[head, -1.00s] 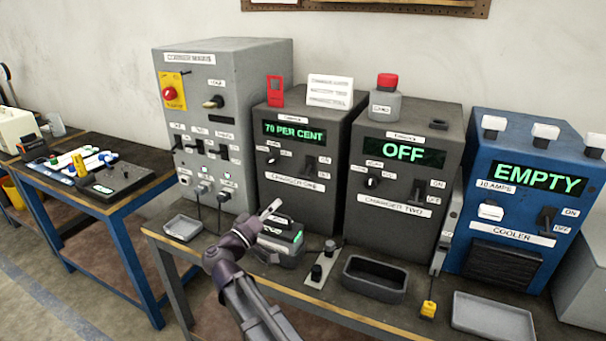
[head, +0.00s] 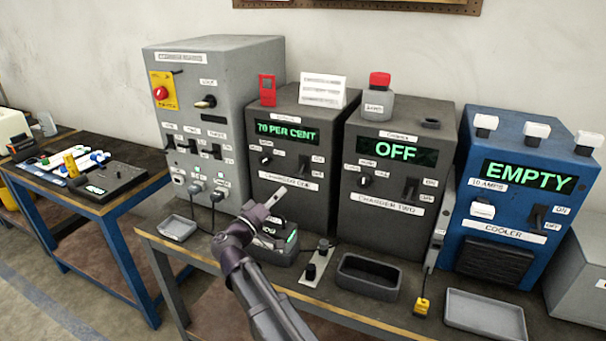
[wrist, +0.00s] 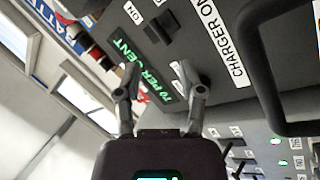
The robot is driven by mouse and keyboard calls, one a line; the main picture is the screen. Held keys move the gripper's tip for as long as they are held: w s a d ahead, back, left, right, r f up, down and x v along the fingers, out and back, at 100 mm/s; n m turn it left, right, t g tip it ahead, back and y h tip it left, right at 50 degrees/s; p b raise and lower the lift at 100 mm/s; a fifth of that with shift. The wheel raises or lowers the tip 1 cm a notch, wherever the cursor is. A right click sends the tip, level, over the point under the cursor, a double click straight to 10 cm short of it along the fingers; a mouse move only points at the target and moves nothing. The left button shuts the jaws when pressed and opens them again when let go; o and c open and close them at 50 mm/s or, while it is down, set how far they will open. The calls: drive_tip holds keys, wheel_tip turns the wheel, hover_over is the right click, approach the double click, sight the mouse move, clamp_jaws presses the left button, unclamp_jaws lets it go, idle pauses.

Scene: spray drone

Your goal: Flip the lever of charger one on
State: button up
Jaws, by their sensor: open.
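Charger one (head: 327,117) is a dark grey box on the bench with a green display (head: 287,132) reading 70 PER CENT. Its small dark lever (head: 303,163) sits right of centre on the front, beside ON and OFF labels. The lever also shows in the wrist view (wrist: 160,28), just beyond the fingertips; which way it is set is unclear.
Charger two (head: 395,160), reading OFF, stands to the right, then the blue cooler (head: 515,180), reading EMPTY. A grey cabinet (head: 215,120) with switches and plugged cables is at left. A dark tray (head: 368,277) and a small switch plate (head: 315,265) lie on the bench front.

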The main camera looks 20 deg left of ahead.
sight(299, 173)
drive_tip(key=p+x, duration=0.2)
drive_tip(key=x, duration=0.7)
drive_tip(key=shift+w, duration=0.15)
